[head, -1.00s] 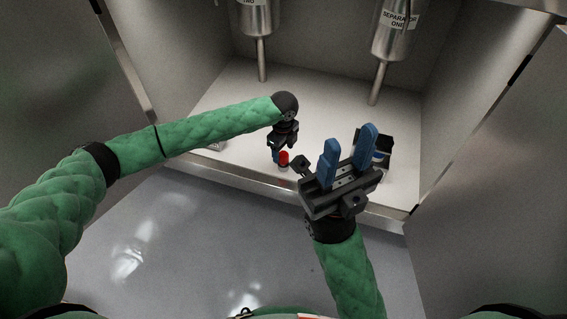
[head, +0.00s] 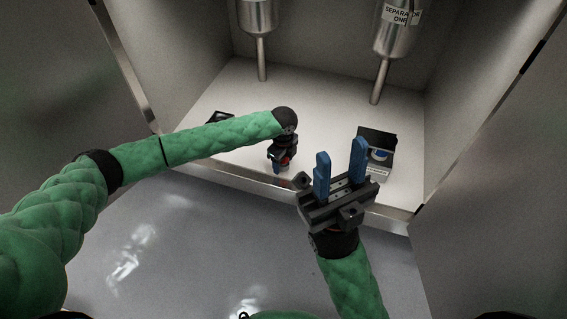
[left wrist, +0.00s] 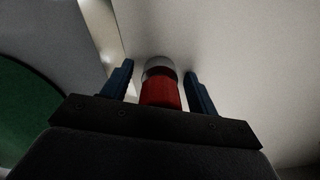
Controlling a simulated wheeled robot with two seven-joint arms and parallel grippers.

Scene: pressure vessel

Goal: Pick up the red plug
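The red plug (left wrist: 161,92) stands between the two blue fingers of my left gripper (left wrist: 160,92) in the left wrist view. It has a red body and a grey metallic end. Small gaps show on both sides of it, so the fingers are open around it and not closed on it. In the head view my left gripper (head: 281,166) points down at the cabinet floor near its front edge, and only a little red of the plug (head: 285,161) shows there. My right gripper (head: 340,178) is open and empty, fingers pointing up, in front of the cabinet.
A dark box with a blue-and-white item (head: 379,154) stands on the cabinet floor at the right. A dark flat object (head: 220,117) lies at the left. Two metal vessels (head: 399,30) with pipes hang at the back. The cabinet has a raised front lip (head: 240,177).

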